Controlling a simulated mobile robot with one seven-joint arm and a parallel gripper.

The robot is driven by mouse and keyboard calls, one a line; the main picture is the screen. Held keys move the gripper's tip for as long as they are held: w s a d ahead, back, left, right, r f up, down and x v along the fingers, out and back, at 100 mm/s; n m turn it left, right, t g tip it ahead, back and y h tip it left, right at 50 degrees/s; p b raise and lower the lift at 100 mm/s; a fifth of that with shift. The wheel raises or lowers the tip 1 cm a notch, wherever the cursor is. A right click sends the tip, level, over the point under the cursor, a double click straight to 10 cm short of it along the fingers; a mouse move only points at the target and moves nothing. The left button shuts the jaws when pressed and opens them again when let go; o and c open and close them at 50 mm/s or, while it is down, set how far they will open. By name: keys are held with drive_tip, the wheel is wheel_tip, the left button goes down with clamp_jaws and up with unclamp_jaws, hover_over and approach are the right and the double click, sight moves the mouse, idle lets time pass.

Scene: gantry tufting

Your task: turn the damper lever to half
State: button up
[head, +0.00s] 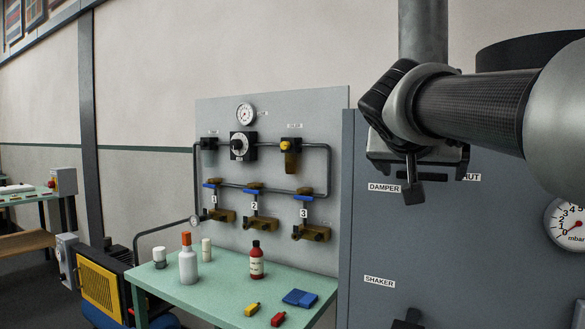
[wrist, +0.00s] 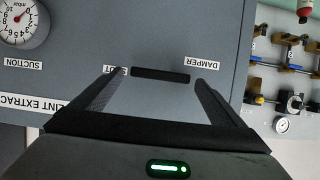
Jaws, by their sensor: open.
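In the wrist view, which shows the panel upside down, a black bar, which looks like the damper lever (wrist: 160,75), lies level on the grey cabinet front. It sits between the DAMPER label (wrist: 201,63) and a partly covered label ending in T (wrist: 117,71). My gripper (wrist: 159,78) is open, with one finger towards each end of the bar; I cannot tell how far it is from the panel.
The grey cabinet (head: 365,240) carries a SHAKER label (head: 379,281) and a pressure gauge (head: 570,222). To its left stand a valve board (head: 270,115) with several blue levers and a green table (head: 215,290) with bottles.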

idle(0.3)
drive_tip(key=c, duration=1.5)
drive_tip(key=shift+w+a+r+n+g+h+b, duration=0.15)
drive_tip(key=shift+w+a+r+n+g+h, duration=0.15)
drive_tip(key=shift+n+h, duration=0.55)
drive_tip(key=shift+w+a+r+n+g+h+b, duration=0.15)
drive_tip(key=shift+a+r+n+g+h, duration=0.25)
drive_tip(key=shift+n, duration=0.75)
drive_tip(key=shift+w+a+r+n+g+h+b, duration=0.1)
drive_tip(key=shift+w+a+r+n+h, duration=0.2)
drive_tip(key=shift+n+h, duration=0.6)
drive_tip(key=shift+s, duration=0.1)
